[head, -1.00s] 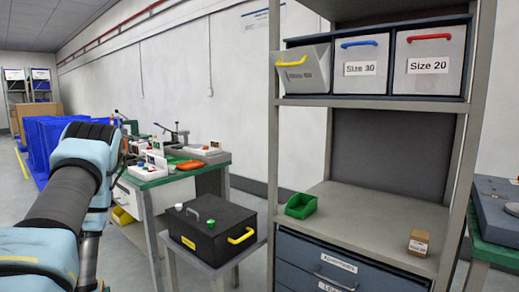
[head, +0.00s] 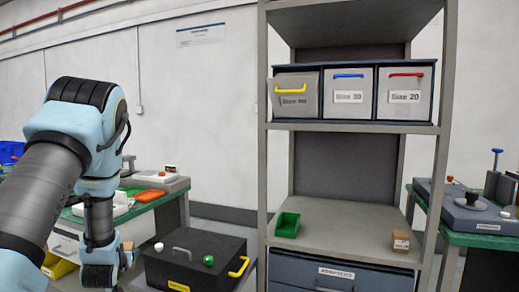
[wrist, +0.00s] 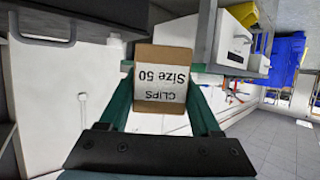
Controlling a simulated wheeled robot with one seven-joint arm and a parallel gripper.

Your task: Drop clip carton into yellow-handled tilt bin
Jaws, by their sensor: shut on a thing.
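A brown clip carton (wrist: 160,109) with a white label reading "CLIPS Size 50" shows upside down in the wrist view. My gripper (wrist: 159,93) is shut on it, with a green finger on each side. The head view shows my arm at the left, but not the carton in my grip. The yellow-handled tilt bin (head: 296,105) is the leftmost of three bins on the upper shelf of the rack. It appears tipped forward. Its inside cannot be seen from here.
Beside it are the blue-handled bin (head: 348,97) and the red-handled bin (head: 405,97). A green tray (head: 288,225) and a small carton (head: 401,241) stand on the lower shelf. A black case (head: 195,262) and benches flank the rack.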

